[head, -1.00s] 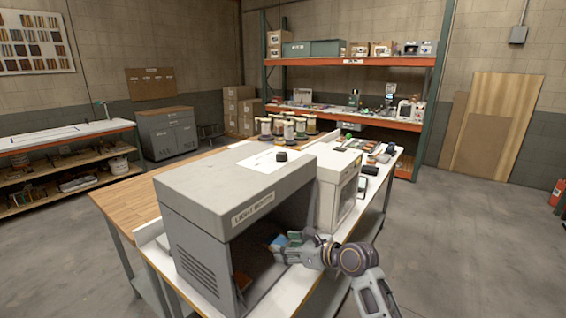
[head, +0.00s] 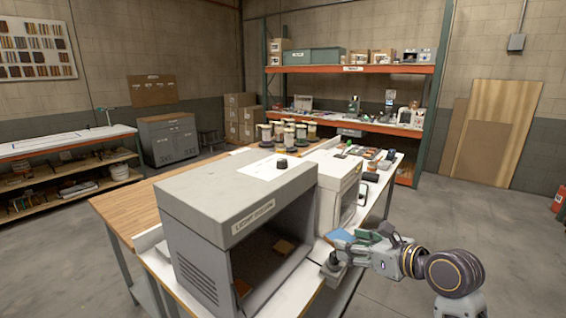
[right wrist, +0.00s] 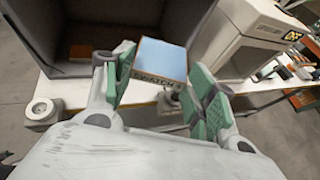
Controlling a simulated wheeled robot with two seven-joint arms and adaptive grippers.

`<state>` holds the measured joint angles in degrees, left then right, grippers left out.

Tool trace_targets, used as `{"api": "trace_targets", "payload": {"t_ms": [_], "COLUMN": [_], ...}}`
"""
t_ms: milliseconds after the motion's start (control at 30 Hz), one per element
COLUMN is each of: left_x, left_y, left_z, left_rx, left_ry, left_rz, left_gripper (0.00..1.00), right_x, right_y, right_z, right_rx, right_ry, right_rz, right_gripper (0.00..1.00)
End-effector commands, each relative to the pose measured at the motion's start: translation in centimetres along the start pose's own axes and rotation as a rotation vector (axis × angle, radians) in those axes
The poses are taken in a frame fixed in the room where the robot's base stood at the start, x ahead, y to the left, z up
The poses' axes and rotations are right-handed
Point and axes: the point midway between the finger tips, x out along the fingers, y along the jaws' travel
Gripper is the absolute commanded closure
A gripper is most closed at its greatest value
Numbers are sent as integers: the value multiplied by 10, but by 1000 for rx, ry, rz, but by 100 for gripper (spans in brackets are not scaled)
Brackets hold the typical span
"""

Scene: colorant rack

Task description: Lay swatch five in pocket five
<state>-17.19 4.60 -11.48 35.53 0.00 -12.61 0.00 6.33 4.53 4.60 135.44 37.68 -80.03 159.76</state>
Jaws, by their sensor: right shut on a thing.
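In the head view the blue swatch (head: 342,236) shows at the tips of my right gripper (head: 348,243), held in front of the bench, just right of the booth opening. The gripper is shut on it. I cannot make out pocket five in either view. My left gripper is not in view.
Small items (head: 375,160) lie farther along the bench.

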Motion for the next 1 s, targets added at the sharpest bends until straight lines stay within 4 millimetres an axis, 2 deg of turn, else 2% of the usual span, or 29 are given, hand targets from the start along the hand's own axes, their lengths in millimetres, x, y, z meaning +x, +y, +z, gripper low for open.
{"api": "trace_targets", "payload": {"t_ms": [200, 500, 1000], "left_x": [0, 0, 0], "left_y": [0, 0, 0], "left_z": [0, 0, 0], "left_rx": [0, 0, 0], "left_ry": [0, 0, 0], "left_rz": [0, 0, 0], "left_gripper": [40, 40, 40], "right_x": [-12, -18, -19], "right_y": [-8, -13, -4], "right_z": [-28, -67, -130], "right_rx": [18, 31, 36], "right_ry": [3, 3, 2], "right_rz": [-35, -65, -79], "right_gripper": [64, 64, 64]}}
